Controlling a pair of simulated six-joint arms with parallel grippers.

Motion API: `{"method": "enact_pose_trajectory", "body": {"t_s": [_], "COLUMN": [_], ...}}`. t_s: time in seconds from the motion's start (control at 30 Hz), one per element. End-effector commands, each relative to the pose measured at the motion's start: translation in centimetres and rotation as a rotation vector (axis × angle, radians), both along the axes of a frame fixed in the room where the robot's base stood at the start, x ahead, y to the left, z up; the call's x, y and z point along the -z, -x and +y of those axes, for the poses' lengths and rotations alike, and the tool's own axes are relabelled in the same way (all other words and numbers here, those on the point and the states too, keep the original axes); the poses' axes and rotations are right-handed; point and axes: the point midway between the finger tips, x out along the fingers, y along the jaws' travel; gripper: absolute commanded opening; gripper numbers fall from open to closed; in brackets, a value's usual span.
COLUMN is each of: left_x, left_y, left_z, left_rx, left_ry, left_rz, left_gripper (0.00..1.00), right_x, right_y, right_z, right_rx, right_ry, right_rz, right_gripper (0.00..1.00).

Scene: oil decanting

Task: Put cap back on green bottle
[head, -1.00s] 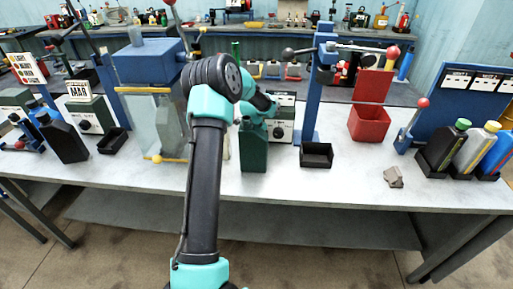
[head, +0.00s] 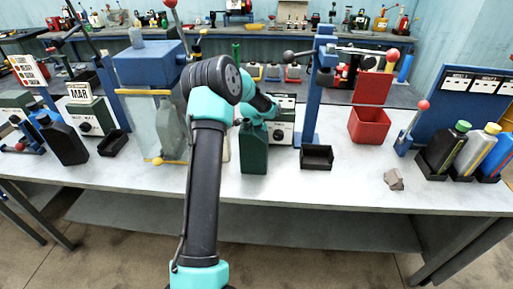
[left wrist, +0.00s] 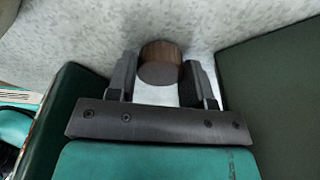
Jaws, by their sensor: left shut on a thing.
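The dark green bottle (head: 254,150) stands upright on the white bench in the middle of the head view. The teal wrist of my left arm is over its upper part and hides its mouth. My left gripper (left wrist: 160,66) is shut on a brown round cap (left wrist: 160,51), held between the two dark fingers in the left wrist view. The fingers and cap are hidden in the head view. Dark green surfaces flank the gripper in the left wrist view; I cannot tell which is the bottle. My right gripper is not in view.
A black tray (head: 317,156) and red bin (head: 369,123) are right of the bottle. A blue press (head: 150,62) stands left. A grey crumpled lump (head: 393,180) lies on the bench (head: 345,196), whose front strip is otherwise clear. Several bottles stand in a rack at far right.

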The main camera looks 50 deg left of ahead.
Motion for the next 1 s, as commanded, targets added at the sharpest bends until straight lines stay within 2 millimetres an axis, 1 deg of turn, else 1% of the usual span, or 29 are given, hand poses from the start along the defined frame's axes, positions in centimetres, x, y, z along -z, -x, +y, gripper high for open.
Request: {"method": "enact_pose_trajectory", "body": {"t_s": [0.17,0.27,0.6,0.7,0.83,1.0], "left_x": [-2.3,-4.2,-12.4,-14.5,-16.3,-17.4], "left_y": [0.0,-0.1,-0.1,-0.1,0.0,0.0], "left_z": [0.1,0.1,0.0,0.0,0.0,0.0], "left_rx": [-0.001,-0.001,-0.001,-0.001,-0.001,0.0], "left_ry": [-0.003,-0.003,-0.002,-0.002,-0.001,-0.001], "left_rz": [-0.004,-0.004,-0.004,-0.004,-0.002,-0.001], "left_gripper": [0.25,0.25,0.25,0.25,0.25,0.25], "right_x": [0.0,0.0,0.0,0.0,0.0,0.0], "right_y": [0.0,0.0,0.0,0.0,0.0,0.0], "right_z": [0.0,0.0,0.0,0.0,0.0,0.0], "right_rx": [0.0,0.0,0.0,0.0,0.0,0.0], "right_ry": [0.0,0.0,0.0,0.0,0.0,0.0], "right_rz": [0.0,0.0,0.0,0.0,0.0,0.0], "right_gripper": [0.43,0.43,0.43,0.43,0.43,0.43]}}
